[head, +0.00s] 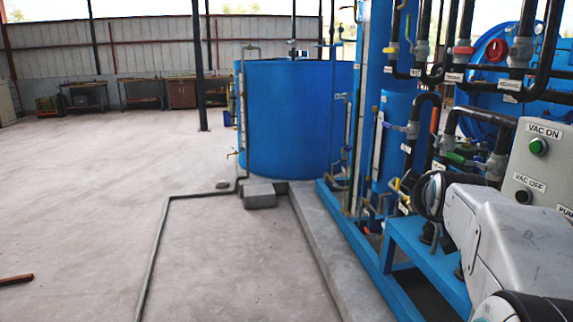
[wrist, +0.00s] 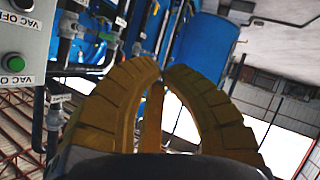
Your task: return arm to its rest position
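My gripper (wrist: 161,72) shows in the wrist view with yellow ribbed fingers that curve inward. Their tips meet and nothing is seen between them. In the head view my grey arm is at the lower right, in front of the control panel; the gripper fingers cannot be made out there. The grey control panel (head: 545,160) has a green VAC ON button (head: 538,146) and a black VAC OFF button (head: 523,196). The panel also shows upside down at the upper left of the wrist view (wrist: 40,35), apart from the fingers.
Blue-framed pipework (head: 408,240) with valves and black pipes stands close beside my arm at the right. A large blue tank (head: 285,120) stands behind. A concrete kerb (head: 325,250) and a floor pipe (head: 160,235) cross the floor. The left floor is mostly open, with a brown bar (head: 16,280).

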